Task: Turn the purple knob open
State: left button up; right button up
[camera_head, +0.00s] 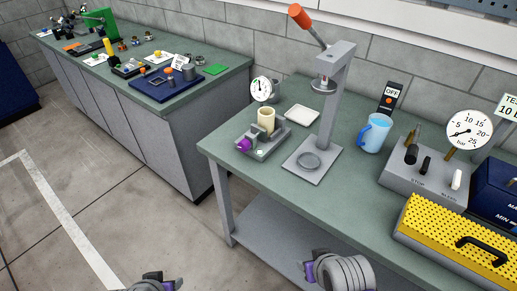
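The purple knob (244,145) sits on the front left of a small grey fixture (272,147) at the left end of the green-topped bench. A cream cylinder (266,120) stands upright in the fixture behind the knob. I cannot tell the knob's turn position. My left gripper (160,282) is at the bottom edge, low over the floor and far from the knob, partly cut off. My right gripper (313,271) is at the bottom, in front of the bench and apart from the knob. Neither gripper clearly shows its finger gap or holds anything visible.
A grey press (337,100) with an orange handle stands right of the fixture. A round gauge (261,90) and white dish (301,114) are behind. A blue mug (375,134), a control box (425,176) and a yellow perforated cover (455,240) are further right.

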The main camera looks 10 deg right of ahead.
aim_at(244, 144)
jog(key=i+j+z, duration=0.15)
jog(key=z, duration=1.45)
jog(key=j+z, duration=0.45)
jog(key=k+j+z, duration=0.1)
jog(key=j+z, duration=0.4)
jog(key=k+j+z, duration=0.2)
jog(key=j, duration=0.15)
jog(key=j+z, duration=0.2)
jog(key=j, duration=0.15)
jog(key=k+j+z, duration=0.3)
jog(key=k+j, duration=0.2)
jog(key=j, duration=0.2)
jog(key=k+j+z, duration=0.1)
jog(key=k+j, duration=0.2)
jog(key=j, duration=0.15)
